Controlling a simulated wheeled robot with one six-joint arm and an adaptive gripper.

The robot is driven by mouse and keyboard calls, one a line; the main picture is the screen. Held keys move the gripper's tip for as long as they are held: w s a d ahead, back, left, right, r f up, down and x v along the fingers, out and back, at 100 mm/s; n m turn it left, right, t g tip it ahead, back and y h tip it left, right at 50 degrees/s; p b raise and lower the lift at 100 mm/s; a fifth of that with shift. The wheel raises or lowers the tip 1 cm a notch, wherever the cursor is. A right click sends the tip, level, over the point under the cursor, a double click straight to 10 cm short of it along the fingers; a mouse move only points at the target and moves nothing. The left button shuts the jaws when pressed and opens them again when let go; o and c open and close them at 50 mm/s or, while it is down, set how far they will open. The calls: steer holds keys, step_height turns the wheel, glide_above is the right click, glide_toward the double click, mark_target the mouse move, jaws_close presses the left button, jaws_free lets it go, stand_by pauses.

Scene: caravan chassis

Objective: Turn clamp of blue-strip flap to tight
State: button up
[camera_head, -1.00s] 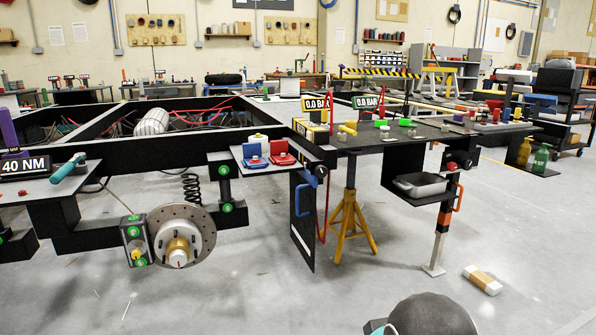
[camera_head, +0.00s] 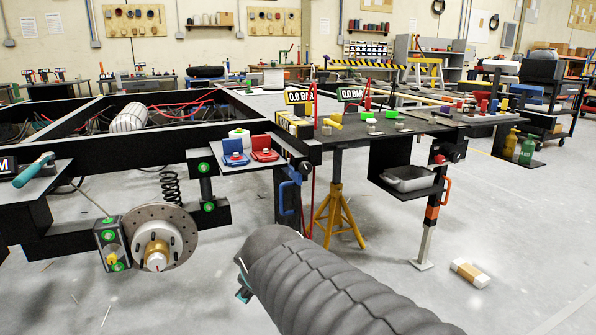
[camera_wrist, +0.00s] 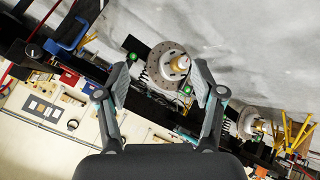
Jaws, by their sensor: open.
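A black hanging panel (camera_head: 287,207) with a blue handle (camera_head: 289,196) hangs below the chassis corner in the head view. My arm hides its lower part, and I cannot make out a blue strip on it. A dark round knob (camera_head: 306,167) sits above the handle; I cannot tell whether it is the clamp or how it is turned. The blue handle also shows at upper left in the wrist view (camera_wrist: 66,38). My gripper (camera_wrist: 160,83) is open and empty, apart from the handle. In the head view only a small teal part of it shows, left of my arm.
A brake disc (camera_head: 160,237) is on the left, also seen beyond my fingers in the wrist view (camera_wrist: 168,62). A yellow stand (camera_head: 339,215) is behind the panel. A shelf with blue and red boxes (camera_head: 265,148) adjoins it.

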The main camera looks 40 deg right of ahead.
steer(key=w+d+r+n+t+h, duration=0.35)
steer(key=w+d+n, duration=0.35)
steer(key=w+d, duration=0.35)
steer(key=n+t+y, duration=0.2)
steer(key=n+t, duration=0.4)
steer(key=n, duration=1.4)
glide_toward(307, 170)
steer(key=shift+g, duration=0.25)
steer(key=x, duration=0.3)
steer(key=p+x, duration=0.1)
steer(key=x, duration=0.5)
steer(key=shift+w+r, duration=0.2)
steer(key=shift+r, duration=0.15)
steer(key=shift+c, duration=0.3)
steer(key=c, duration=1.1)
